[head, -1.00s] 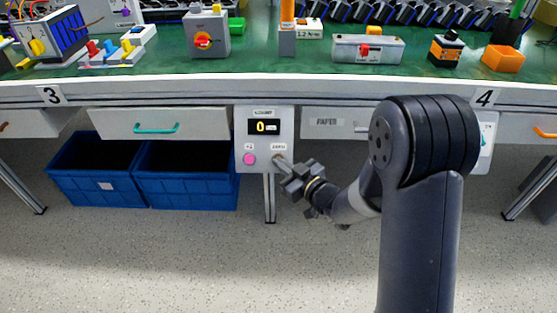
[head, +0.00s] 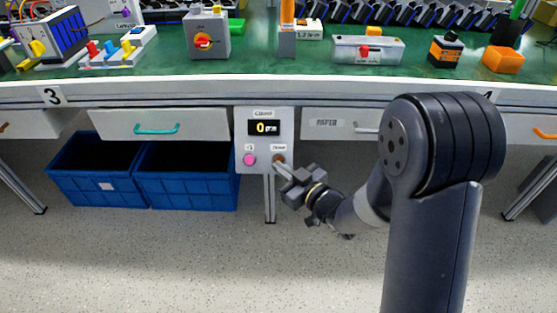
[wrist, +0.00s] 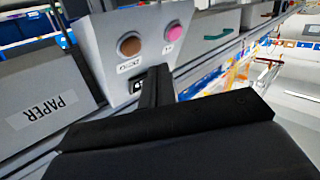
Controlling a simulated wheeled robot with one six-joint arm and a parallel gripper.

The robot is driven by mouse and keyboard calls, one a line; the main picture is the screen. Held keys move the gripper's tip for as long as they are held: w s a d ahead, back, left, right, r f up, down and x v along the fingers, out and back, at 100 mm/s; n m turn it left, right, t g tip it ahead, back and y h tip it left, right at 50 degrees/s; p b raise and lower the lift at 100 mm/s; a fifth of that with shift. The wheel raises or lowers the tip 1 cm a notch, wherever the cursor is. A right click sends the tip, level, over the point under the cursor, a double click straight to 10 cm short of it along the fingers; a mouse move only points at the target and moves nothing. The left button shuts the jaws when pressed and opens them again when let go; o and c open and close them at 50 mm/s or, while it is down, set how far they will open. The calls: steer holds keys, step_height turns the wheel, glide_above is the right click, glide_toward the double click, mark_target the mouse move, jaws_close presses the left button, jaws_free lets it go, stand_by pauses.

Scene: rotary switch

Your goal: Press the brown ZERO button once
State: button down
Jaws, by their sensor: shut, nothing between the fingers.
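The brown ZERO button (head: 279,159) sits at the lower right of a grey counter panel (head: 243,121) on the bench front. It shows clearly in the wrist view (wrist: 130,46), with a label beside it. A pink button (head: 250,160) is to its left in the head view; in the wrist view it shows to the right (wrist: 173,32). The display (head: 265,128) reads 0. My gripper (head: 282,168) is shut and empty, its tips just below and right of the brown button. In the wrist view the fingers (wrist: 155,78) end near the panel, apart from the button face.
Drawers flank the panel, one with a teal handle (head: 157,128) and one labelled PAPER (head: 327,122). Blue crates (head: 187,178) stand on the floor to the left. The green bench top (head: 270,62) holds several devices. The floor in front is clear.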

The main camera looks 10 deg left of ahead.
steer(key=shift+s+d+r, duration=0.15)
steer(key=shift+s+r, duration=0.2)
steer(key=shift+s, duration=0.25)
steer(key=shift+s+d+r, duration=0.15)
steer(key=shift+s+r, duration=0.2)
steer(key=shift+s, duration=0.25)
steer(key=shift+w+a+f+p, duration=0.15)
steer(key=shift+w+p, duration=0.25)
steer(key=shift+p, duration=0.25)
steer(key=shift+w+a+f+p, duration=0.1)
steer(key=shift+w+p, duration=0.3)
steer(key=shift+p, duration=0.2)
steer(key=shift+s+d+r, duration=0.2)
steer(key=shift+s+r, duration=0.2)
steer(key=shift+s, duration=0.4)
steer(key=shift+s+d+r, duration=0.2)
steer(key=shift+s+r, duration=0.2)
steer(key=shift+s, duration=0.45)
steer(key=shift+s+d+r, duration=0.2)
steer(key=shift+s+r, duration=0.2)
steer(key=shift+s, duration=0.4)
